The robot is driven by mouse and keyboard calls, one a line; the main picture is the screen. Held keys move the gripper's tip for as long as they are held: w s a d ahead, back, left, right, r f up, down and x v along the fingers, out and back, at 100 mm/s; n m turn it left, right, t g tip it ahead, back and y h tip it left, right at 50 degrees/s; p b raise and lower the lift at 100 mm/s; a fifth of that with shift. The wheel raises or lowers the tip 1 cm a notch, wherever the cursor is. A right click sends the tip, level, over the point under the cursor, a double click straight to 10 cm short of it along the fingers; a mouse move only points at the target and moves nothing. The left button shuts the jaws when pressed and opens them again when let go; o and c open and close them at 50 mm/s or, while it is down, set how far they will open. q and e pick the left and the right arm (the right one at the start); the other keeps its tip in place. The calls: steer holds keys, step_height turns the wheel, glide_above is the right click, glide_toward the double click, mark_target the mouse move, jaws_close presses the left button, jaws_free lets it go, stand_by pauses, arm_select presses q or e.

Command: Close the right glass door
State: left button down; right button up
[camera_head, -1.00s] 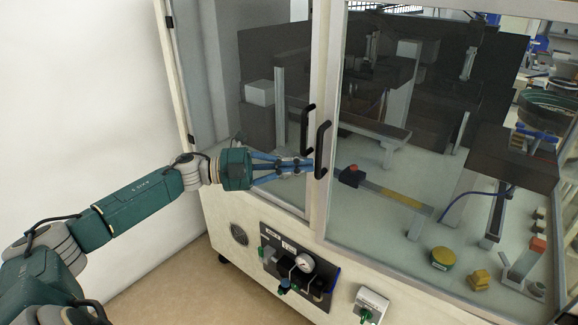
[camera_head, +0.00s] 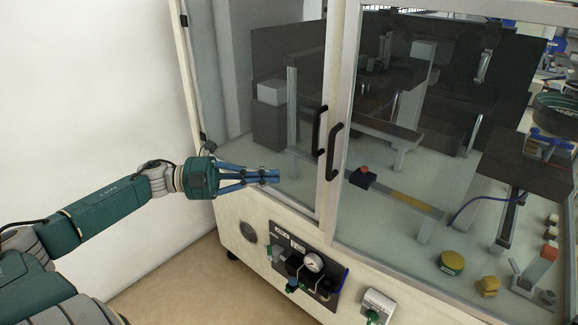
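The right glass door (camera_head: 390,215) of the machine cabinet has a light metal frame and a black handle (camera_head: 335,151). It stands beside the left glass door (camera_head: 230,110), which has its own black handle (camera_head: 319,131). The two door frames meet side by side at the middle, and I see no clear gap between them. My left gripper (camera_head: 277,176) is in front of the left door's glass, to the left of both handles and apart from them. Its blue fingers are close together at the tips, with nothing seen between them. My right gripper is not in view.
Below the doors are a panel with a pressure gauge (camera_head: 313,262) and a small box with a green knob (camera_head: 375,305). Behind the glass are a red button (camera_head: 364,170) and yellow parts (camera_head: 452,262). A white wall (camera_head: 90,90) stands at left; floor is clear in front.

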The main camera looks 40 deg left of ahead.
arm_select(q)
steer(key=s+d+r+n+t+y+p, duration=0.1)
steer(key=s+d+r+p, duration=0.1)
steer(key=s+d+p, duration=0.3)
steer(key=w+d+t+y+p, duration=0.1)
steer(key=w+d+p, duration=0.4)
steer(key=w, duration=0.6)
steer(key=shift+d+n+y+p, duration=0.15)
steer(key=shift+n+y+p, duration=0.15)
steer(key=shift+n+p, duration=0.15)
